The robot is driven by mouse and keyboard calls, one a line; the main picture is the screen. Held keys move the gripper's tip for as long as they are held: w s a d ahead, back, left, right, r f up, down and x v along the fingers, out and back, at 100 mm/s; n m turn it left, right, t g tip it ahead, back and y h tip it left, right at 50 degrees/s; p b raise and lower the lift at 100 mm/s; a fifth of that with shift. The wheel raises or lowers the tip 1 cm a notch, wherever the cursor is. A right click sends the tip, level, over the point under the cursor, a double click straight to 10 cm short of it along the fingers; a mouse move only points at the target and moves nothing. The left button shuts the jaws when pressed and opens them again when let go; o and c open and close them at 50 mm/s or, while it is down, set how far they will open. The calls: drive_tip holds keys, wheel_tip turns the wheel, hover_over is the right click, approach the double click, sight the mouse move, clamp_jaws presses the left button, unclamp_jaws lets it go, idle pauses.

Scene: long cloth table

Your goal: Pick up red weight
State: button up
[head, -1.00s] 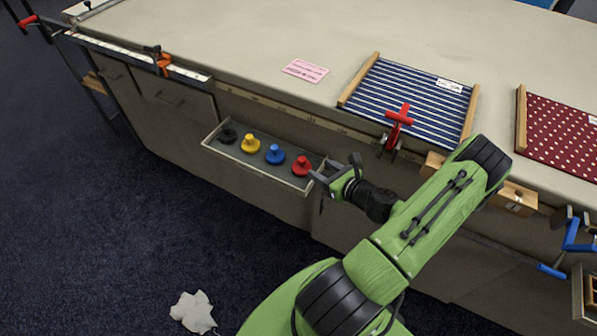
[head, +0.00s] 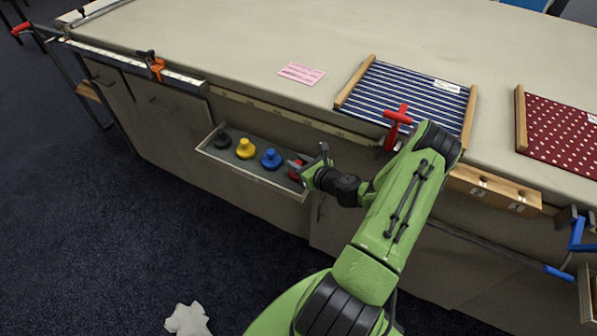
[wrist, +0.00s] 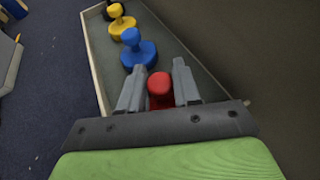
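The red weight (head: 294,171) stands at the right end of an open tray-like drawer (head: 231,172) on the table's front. It is partly hidden by my gripper (head: 311,166) in the head view. In the wrist view the red weight's knob (wrist: 160,86) shows between the two fingers of my gripper (wrist: 158,80), which are apart. A small gap seems to show beside the knob; the weight's base is hidden.
In the same drawer stand a blue weight (head: 271,158), a yellow weight (head: 246,148) and a black weight (head: 222,139). A red clamp (head: 397,120) grips the table edge above my arm. A white crumpled thing (head: 188,320) lies on the floor.

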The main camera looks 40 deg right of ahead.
clamp_jaws()
drive_tip(key=shift+r, duration=0.1)
